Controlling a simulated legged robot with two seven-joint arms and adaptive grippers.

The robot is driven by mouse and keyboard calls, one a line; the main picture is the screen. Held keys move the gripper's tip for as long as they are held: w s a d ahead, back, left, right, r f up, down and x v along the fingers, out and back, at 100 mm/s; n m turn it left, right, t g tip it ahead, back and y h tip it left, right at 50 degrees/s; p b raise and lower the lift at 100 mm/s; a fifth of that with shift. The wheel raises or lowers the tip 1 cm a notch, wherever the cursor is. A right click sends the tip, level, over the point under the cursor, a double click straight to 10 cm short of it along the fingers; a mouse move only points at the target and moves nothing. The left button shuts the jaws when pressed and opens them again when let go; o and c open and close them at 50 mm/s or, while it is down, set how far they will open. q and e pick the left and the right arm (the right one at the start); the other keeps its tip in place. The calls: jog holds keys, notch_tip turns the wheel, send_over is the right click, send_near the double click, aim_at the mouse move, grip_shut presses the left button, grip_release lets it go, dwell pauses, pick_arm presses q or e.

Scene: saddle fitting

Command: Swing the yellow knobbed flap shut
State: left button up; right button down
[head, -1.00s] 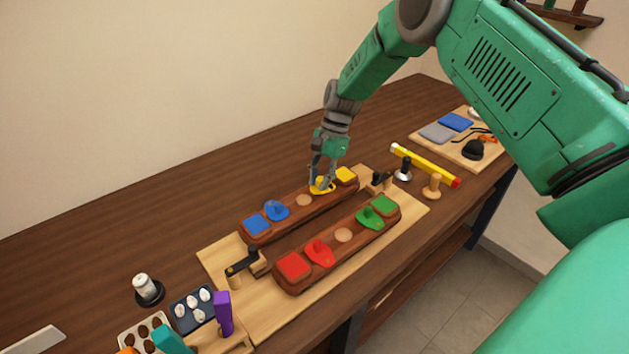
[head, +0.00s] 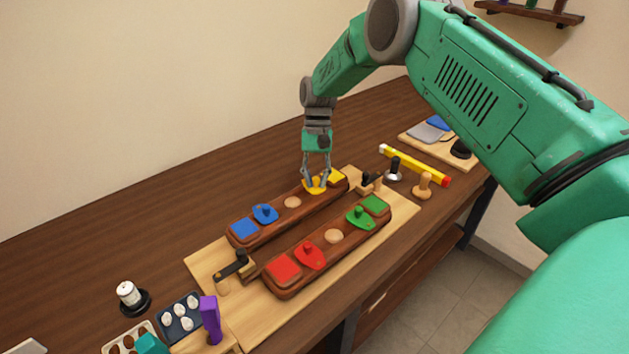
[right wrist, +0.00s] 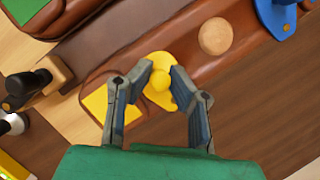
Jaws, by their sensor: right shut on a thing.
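The yellow knobbed flap (head: 314,188) lies on the far brown block (head: 281,215), beside a yellow square patch (head: 334,177) at the block's right end. My right gripper (head: 317,184) comes down on it from above, with the fingers on both sides of its knob. In the right wrist view the yellow flap (right wrist: 158,59) and its round knob (right wrist: 160,82) show between the fingers of my right gripper (right wrist: 163,70), which is shut on the knob. The fingers hide part of the flap. My left gripper is out of view.
The near brown block (head: 328,247) carries red flap (head: 309,256) and green flap (head: 361,218). A blue flap (head: 265,213) is on the far block's left part. Black-handled clamps (head: 232,264) stand at the board's ends. A yellow bar (head: 414,165) lies at right.

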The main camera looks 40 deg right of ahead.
jog(key=shift+w+d+r, duration=0.1)
jog(key=shift+w+r, duration=0.15)
jog(key=c, duration=1.5)
grip_release()
jog(key=shift+s+f, duration=0.1)
jog(key=shift+s, duration=0.05)
jog(key=v, duration=1.2)
